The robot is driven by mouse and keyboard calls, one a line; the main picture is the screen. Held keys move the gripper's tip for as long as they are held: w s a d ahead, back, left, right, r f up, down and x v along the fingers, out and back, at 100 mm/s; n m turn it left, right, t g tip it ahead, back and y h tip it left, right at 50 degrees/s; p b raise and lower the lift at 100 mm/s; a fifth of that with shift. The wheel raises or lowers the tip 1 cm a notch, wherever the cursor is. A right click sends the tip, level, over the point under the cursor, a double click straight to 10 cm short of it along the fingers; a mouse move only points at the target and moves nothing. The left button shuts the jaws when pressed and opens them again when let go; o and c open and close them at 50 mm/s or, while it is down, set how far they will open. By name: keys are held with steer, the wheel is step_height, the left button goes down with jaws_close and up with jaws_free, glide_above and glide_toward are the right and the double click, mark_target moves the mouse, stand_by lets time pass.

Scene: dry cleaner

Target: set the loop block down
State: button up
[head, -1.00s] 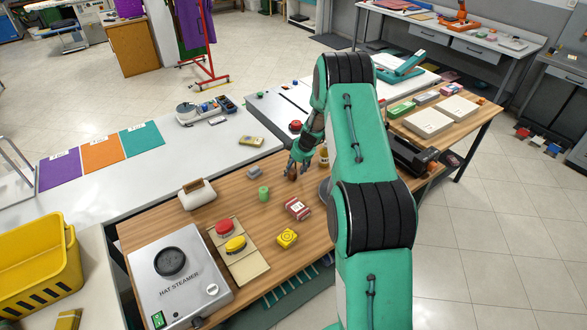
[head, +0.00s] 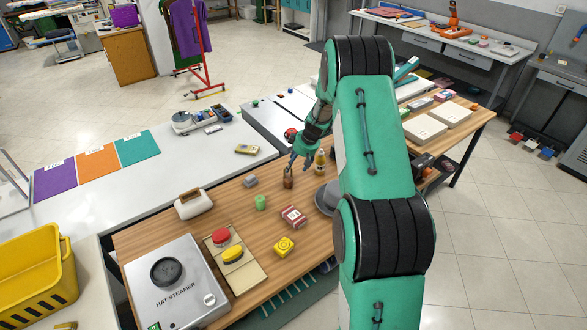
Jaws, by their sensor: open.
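A small brown upright thing (head: 288,179), which I take to be the loop block, stands on the wooden table (head: 262,236). It is too small for me to make out a loop. My gripper (head: 297,164) is open and empty, just above and slightly right of the brown thing. It appears clear of it, though the gap is hard to judge from this angle. My green arm reaches in from the right and hides part of the table behind it.
A yellow-brown bottle (head: 320,162) stands close right of the brown thing. A grey block (head: 250,182), green cylinder (head: 260,202), red-and-white box (head: 293,216) and yellow block (head: 284,246) are nearby. A hat steamer (head: 178,285) sits at the front left.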

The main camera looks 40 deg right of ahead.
steer(key=shift+s+r, duration=0.3)
steer(key=shift+r, duration=0.35)
steer(key=shift+r, duration=0.1)
steer(key=s+a+r, duration=0.4)
steer(key=a+r, duration=0.4)
steer(key=r, duration=0.2)
steer(key=s+a+r, duration=0.5)
steer(key=a+r, duration=0.4)
steer(key=s+a+r, duration=0.4)
steer(key=a+r, duration=0.4)
steer(key=r, duration=0.2)
steer(key=s+a+r+m, duration=0.1)
steer(key=s+a+r, duration=0.35)
steer(key=s, duration=0.35)
steer(key=s+a+r, duration=0.3)
steer(key=s+a, duration=0.3)
steer(key=s, duration=0.2)
steer(key=s+a+m+t, duration=0.1)
steer(key=s+a, duration=0.2)
steer(key=s, duration=1.2)
steer(key=shift+a+f+h, duration=0.3)
steer(key=shift+f, duration=0.15)
